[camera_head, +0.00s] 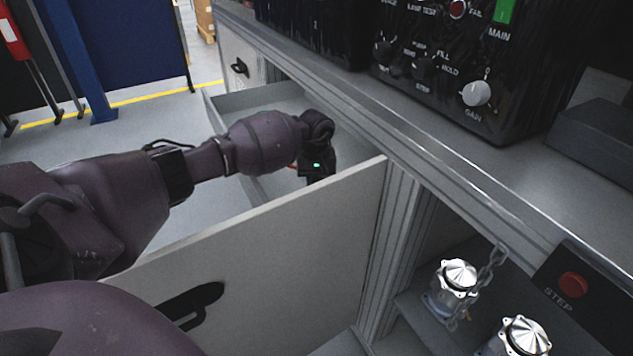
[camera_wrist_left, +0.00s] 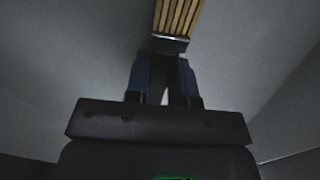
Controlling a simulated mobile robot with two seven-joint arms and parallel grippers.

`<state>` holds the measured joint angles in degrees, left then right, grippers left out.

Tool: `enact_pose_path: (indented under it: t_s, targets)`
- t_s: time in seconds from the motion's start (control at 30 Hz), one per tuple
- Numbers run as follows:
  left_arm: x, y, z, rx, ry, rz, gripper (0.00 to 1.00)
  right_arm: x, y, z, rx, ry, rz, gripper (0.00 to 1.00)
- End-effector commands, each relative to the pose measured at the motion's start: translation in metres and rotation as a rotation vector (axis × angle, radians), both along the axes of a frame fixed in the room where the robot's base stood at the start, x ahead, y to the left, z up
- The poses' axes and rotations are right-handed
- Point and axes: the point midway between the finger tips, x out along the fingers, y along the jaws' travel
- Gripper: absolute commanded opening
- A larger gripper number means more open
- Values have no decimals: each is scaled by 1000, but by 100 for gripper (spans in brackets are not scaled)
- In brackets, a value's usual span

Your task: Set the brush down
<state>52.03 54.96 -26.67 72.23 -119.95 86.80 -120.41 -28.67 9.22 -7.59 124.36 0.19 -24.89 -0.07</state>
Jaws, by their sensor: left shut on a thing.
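My left arm reaches over the front panel of an open drawer (camera_head: 255,98). My left gripper (camera_head: 318,172) is down inside the drawer, with its fingertips hidden behind the front panel in the head view. In the left wrist view, the gripper (camera_wrist_left: 164,78) has its blue-padded fingers shut on the brush (camera_wrist_left: 178,16). The brush shows a tan, dark-striped part and a dark band at the fingertips. The grey surfaces around it are the drawer's inside. I cannot tell whether the brush touches the drawer floor. My right gripper is not in view.
The drawer front (camera_head: 255,245) with a black handle stands close below my arm. A bench top (camera_head: 440,150) edges the right side, with a black control box (camera_head: 440,60) on it. Two machined housings (camera_head: 457,278) (camera_head: 525,336) stand on a lower shelf beside a chain (camera_head: 490,268).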

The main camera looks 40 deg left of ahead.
Motion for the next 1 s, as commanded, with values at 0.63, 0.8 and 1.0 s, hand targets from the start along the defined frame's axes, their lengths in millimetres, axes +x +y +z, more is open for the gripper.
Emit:
enact_pose_path:
  t_s: [0.63,0.8,1.0]
  targets:
    - [0,0,-2,0,-1,0,48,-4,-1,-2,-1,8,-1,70]
    - [1,0,5,-1,-4,0,48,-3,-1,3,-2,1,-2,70]
    - [1,1,35,2,-8,-2,48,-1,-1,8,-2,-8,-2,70]
